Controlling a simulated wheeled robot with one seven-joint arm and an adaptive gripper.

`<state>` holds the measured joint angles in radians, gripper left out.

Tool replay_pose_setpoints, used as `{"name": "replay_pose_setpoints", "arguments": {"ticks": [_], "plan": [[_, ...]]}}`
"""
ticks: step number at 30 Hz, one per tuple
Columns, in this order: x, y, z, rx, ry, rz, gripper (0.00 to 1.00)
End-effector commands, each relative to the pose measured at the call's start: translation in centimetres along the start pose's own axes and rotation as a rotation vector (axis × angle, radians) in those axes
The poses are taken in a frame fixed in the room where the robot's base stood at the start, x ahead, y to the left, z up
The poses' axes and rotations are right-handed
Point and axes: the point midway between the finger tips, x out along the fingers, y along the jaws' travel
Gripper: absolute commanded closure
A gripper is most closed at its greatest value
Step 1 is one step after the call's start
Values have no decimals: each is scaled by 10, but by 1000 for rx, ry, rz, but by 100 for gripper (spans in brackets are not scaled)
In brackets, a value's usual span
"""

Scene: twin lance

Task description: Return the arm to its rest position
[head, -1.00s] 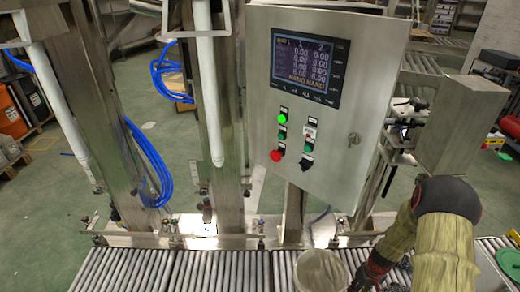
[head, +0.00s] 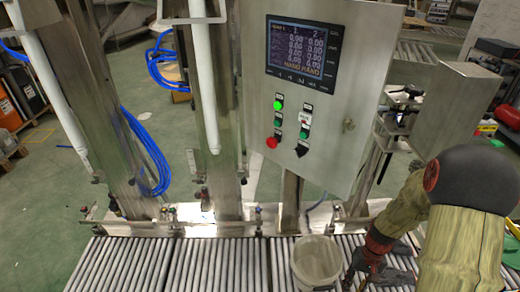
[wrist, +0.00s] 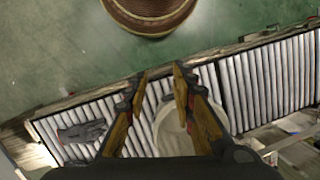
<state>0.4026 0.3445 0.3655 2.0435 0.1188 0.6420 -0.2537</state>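My gripper (wrist: 160,80) is open, with its two fingers apart and nothing held between them. In the wrist view a white bucket (wrist: 174,132) lies below the fingers, partly hidden by the right finger and the gripper body. In the head view my arm is bent at the lower right, and my gripper (head: 362,280) hangs just right of the bucket (head: 317,262), over the rollers. The bucket stands upright on the roller conveyor (head: 220,265). Whether the gripper touches the bucket's rim cannot be told.
A control cabinet (head: 345,130) with a lit screen stands behind the conveyor, left of my arm. A steel box (head: 455,105) is behind my elbow. Dark gloves (wrist: 82,131) lie on the rollers. A brown round object (wrist: 148,12) is on the green floor.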

Motion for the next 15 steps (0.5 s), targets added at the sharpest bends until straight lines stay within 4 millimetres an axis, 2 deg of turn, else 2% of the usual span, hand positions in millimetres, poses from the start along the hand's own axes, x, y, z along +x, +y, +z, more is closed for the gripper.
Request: {"name": "replay_pose_setpoints", "arguments": {"ticks": [1,6,15], "plan": [[-21,-7,6,2,18,9,74],[-85,-32,37,11,69,39,74],[-175,-70,99,-24,217,84,74]]}}
